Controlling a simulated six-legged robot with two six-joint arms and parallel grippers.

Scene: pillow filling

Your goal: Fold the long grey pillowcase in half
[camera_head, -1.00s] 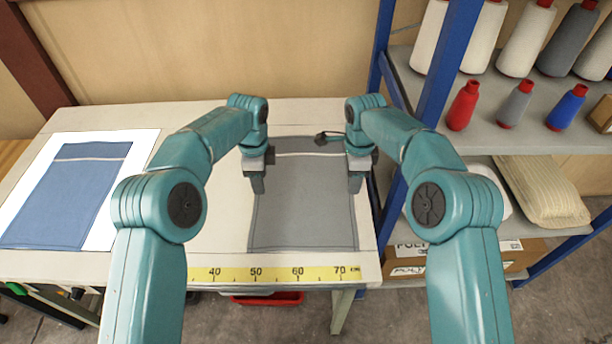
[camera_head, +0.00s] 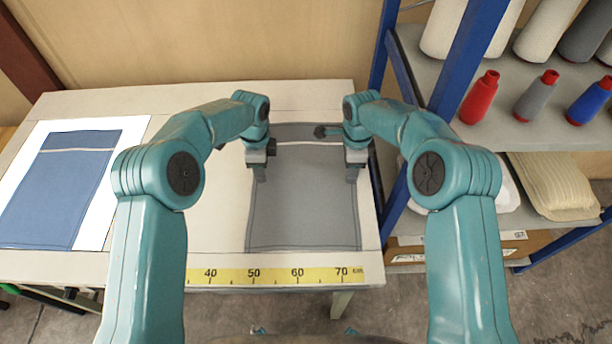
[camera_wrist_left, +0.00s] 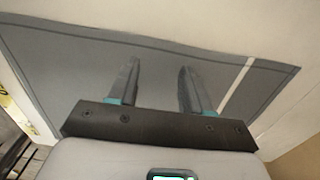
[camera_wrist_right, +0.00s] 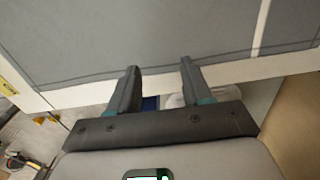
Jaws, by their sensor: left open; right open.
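The long grey pillowcase (camera_head: 306,205) lies flat on the table, with a white stripe near its far end. It also shows in the left wrist view (camera_wrist_left: 70,65) and the right wrist view (camera_wrist_right: 120,30). My left gripper (camera_head: 260,178) is open and empty over the pillowcase's left edge. In the left wrist view its fingers (camera_wrist_left: 158,75) are apart over the grey cloth. My right gripper (camera_head: 352,176) is open and empty at the right edge. In the right wrist view its fingers (camera_wrist_right: 158,75) point at that edge. Whether the fingertips touch the cloth is unclear.
A blue pillowcase (camera_head: 65,190) lies on a white sheet (camera_head: 105,205) at the table's left. A yellow ruler strip (camera_head: 275,276) runs along the front edge. A blue-framed shelf (camera_head: 455,75) with thread cones stands close on the right. A dark object lies near the far end.

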